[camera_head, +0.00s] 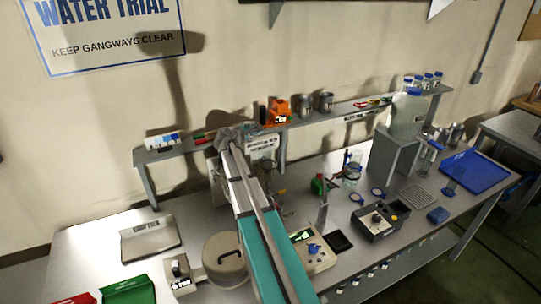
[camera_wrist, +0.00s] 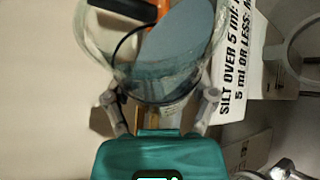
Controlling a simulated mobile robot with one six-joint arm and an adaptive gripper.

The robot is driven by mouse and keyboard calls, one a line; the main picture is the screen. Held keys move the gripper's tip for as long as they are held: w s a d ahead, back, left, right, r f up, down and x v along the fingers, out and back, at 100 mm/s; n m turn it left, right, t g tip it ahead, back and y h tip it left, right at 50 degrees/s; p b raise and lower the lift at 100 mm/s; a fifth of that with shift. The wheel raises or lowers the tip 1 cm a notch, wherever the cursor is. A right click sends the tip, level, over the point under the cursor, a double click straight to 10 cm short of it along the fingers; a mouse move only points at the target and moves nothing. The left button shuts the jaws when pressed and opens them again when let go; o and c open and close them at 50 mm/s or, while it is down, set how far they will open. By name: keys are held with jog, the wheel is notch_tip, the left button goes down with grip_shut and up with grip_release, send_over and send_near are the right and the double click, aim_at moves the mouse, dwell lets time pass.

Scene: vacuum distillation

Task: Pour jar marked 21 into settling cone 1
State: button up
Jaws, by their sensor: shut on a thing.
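A clear glass jar (camera_wrist: 165,85) fills the top middle of the wrist view, its rim towards the camera. My gripper (camera_wrist: 160,105) is shut on it, one grey finger on each side. A grey-blue surface and an orange shape show within or through the glass; I cannot tell which is its contents. No number 21 is readable. In the head view my gripper (camera_head: 228,137) is above the back of the bench, near the shelf, and the jar cannot be made out. A pale ring (camera_wrist: 292,38) shows at the right of the wrist view; I cannot tell whether it belongs to settling cone 1.
A white sign (camera_wrist: 240,55) about silt over 5 ml stands right beside the jar. The shelf (camera_head: 345,109) carries an orange object (camera_head: 278,111) and metal cans (camera_head: 326,102). A large bottle (camera_head: 407,115) stands on a grey block. A blue tray (camera_head: 478,170) lies at the right.

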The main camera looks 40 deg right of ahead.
jog(key=shift+r, duration=0.2)
jog(key=shift+w, duration=0.1)
jog(key=shift+r+m+t, duration=0.15)
jog(key=shift+m+t, duration=0.15)
jog(key=shift+r, duration=0.1)
dwell(0.4)
